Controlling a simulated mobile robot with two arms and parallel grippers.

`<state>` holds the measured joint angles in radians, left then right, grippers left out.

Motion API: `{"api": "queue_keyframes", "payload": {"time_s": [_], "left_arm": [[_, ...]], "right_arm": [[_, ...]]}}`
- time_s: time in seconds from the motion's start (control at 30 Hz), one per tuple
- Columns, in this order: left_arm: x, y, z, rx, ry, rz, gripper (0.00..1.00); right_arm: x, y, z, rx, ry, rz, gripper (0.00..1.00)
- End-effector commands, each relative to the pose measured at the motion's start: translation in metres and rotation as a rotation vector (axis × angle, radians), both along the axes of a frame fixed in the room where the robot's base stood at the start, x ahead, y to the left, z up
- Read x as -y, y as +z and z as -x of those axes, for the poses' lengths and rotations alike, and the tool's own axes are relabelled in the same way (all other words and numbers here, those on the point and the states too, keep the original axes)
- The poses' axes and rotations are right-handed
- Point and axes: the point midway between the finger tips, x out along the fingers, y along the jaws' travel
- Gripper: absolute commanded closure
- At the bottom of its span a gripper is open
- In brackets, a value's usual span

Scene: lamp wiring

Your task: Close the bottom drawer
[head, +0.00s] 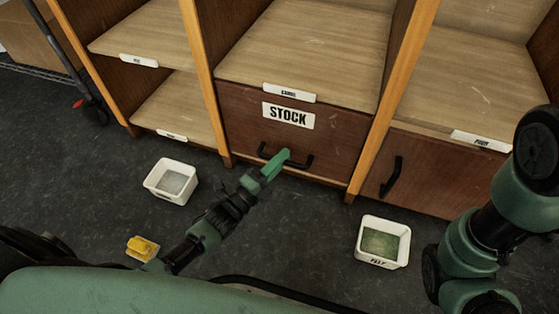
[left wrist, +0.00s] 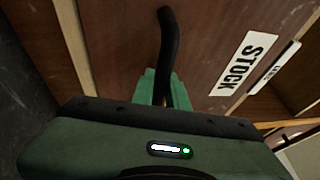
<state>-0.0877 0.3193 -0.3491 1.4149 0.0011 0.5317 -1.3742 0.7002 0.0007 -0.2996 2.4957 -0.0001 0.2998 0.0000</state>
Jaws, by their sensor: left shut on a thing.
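The bottom drawer (head: 240,120) has a dark brown wooden front with a white STOCK label (head: 288,115), and sits low in the middle bay of the cabinet. Its front looks flush or nearly flush with the posts; I cannot tell if a small gap is left. Its black bar handle (head: 303,166) runs across the lower part of the front. My left gripper (head: 276,163) is shut on this handle, its green fingers around the middle of the bar. The left wrist view also shows the handle (left wrist: 168,55) between the fingers (left wrist: 163,92). My right gripper is out of view.
Open shelves flank and top the drawer. A brown front with a black handle (head: 391,177) is at the right. A white bin (head: 171,181) stands on the floor at left, another white bin (head: 383,241) at right. A yellow object (head: 142,248) lies near my left arm.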

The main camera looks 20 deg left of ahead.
Motion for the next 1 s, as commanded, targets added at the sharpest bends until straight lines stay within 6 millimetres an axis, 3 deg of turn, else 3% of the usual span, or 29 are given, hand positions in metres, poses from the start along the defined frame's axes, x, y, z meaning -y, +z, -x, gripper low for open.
{"api": "queue_keyframes", "payload": {"time_s": [0.1,0.13,0.2,0.57,1.0], "left_arm": [[-0.002,-0.001,-0.003,-0.003,0.006,-0.001,1.00],[-0.002,-0.001,-0.003,-0.003,0.006,-0.001,0.77],[-0.002,-0.001,-0.002,-0.003,0.006,-0.001,0.64],[-0.004,-0.001,0.004,-0.005,0.004,-0.002,0.64],[-0.032,-0.010,0.062,-0.001,0.006,-0.001,0.64]], "right_arm": [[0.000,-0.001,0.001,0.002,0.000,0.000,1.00],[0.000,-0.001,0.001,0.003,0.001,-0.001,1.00],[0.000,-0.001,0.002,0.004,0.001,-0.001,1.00],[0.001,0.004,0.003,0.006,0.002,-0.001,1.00],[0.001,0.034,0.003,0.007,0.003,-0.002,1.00]]}}
